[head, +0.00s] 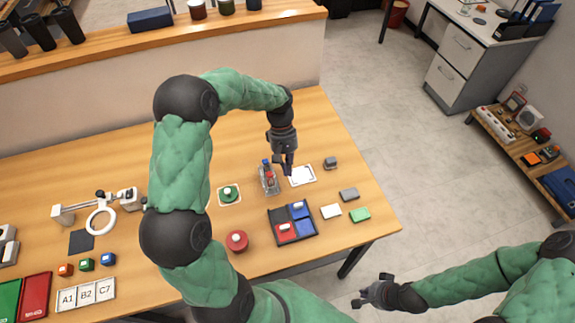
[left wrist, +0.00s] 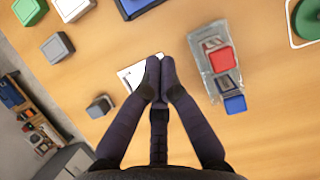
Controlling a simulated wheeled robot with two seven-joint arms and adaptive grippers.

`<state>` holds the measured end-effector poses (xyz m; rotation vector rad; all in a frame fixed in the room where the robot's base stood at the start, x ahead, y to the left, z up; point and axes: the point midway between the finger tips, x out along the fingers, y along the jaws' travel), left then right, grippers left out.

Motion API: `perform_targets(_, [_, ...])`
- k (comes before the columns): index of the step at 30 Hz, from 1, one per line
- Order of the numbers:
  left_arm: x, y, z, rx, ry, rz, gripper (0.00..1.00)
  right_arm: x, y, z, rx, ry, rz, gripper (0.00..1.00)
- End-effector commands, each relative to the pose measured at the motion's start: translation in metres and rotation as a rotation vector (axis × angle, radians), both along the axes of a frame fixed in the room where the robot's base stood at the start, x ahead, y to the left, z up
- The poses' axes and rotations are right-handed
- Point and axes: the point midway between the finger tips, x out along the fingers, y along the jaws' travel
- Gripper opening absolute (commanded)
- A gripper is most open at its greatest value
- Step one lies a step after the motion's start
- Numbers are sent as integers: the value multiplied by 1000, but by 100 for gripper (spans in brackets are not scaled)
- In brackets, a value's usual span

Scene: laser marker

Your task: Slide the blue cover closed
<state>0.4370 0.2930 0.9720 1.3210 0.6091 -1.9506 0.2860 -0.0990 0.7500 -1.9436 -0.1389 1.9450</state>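A dark tray (head: 312,237) on the table holds a blue cover (head: 298,209) with a white handle, a red cover (head: 285,233) with a white handle, and a plain blue area (head: 305,228). Only a blue and dark edge of the tray (left wrist: 138,8) shows at the top of the left wrist view. My left gripper (head: 288,171) is above the table behind the tray, apart from it. Its fingertips (left wrist: 160,72) are together with nothing visible between them, over a white card (head: 302,175). My right gripper (head: 370,293) is off the table at lower right; its finger opening is unclear.
A clear packet (head: 268,180) with red and blue items lies left of my left gripper. Grey (head: 349,194), white (head: 331,211) and green (head: 360,215) blocks lie right of the tray. A red round button (head: 237,241) stands left of it.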

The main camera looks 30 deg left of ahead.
Motion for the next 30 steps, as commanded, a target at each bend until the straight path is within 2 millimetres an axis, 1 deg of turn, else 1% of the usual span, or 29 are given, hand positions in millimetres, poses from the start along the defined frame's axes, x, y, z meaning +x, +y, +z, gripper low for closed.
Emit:
perform_targets(1, [-3,-3,-11,-1,3,-1,0,0,0,-4,0,0,0,0])
perform_targets(9, [-15,-17,-58,-1,2,-2,0,0,0,-14,0,0,0,0])
perform_targets(15, [-32,-37,-55,0,-1,-2,0,0,0,-16,0,0,0,0])
perform_targets(18, [-37,-43,-55,0,0,-1,0,0,0,-17,0,0,0,0])
perform_targets(22, [-40,-47,-55,0,0,0,0,0,0,-17,0,0,0,0])
perform_targets(30, [-40,-47,-55,0,0,0,0,0,0,-17,0,0,0,0])
